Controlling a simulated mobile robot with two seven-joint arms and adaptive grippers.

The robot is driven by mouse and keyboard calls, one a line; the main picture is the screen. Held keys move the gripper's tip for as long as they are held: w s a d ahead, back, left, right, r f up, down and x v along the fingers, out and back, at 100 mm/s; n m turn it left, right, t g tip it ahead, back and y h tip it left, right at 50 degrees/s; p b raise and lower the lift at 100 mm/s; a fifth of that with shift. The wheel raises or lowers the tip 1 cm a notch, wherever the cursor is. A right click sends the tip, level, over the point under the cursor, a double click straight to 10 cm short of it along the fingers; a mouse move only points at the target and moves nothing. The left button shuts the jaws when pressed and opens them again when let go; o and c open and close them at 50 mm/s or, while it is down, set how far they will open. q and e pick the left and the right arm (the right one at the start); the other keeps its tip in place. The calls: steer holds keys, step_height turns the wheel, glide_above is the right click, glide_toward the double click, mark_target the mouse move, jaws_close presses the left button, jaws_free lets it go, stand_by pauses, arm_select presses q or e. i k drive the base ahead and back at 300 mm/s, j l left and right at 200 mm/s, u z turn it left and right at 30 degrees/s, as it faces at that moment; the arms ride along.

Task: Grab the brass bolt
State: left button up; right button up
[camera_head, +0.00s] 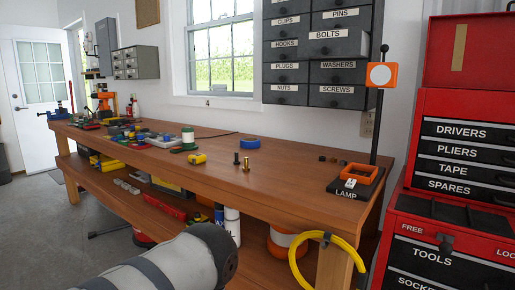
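The brass bolt (246,165) stands upright on the wooden workbench (290,190), near the middle of its right half. A dark bolt (236,158) stands just to its left and slightly behind it. Part of my arm, a grey and white link with a dark end, shows at the bottom, in front of and below the bench top. No gripper fingers show in this view, so neither gripper can be placed relative to the bolt.
A blue tape roll (250,143) lies behind the bolts and a yellow tape measure (197,159) to their left. A lamp base (350,189) stands at the right end. A yellow hose (340,243) hangs at the front. A red tool chest (460,180) stands right. Bench top around the bolts is clear.

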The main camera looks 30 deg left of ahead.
mark_target(246, 168)
steer(key=i+j, duration=0.1)
steer(key=j, duration=0.4)
steer(key=i+j+z, duration=0.1)
steer(key=j, duration=0.4)
steer(key=i+j, duration=0.15)
steer(key=j, duration=0.4)
steer(key=i+j+z, duration=0.1)
steer(key=j, duration=0.4)
steer(key=i+j, duration=0.1)
steer(key=j, duration=0.45)
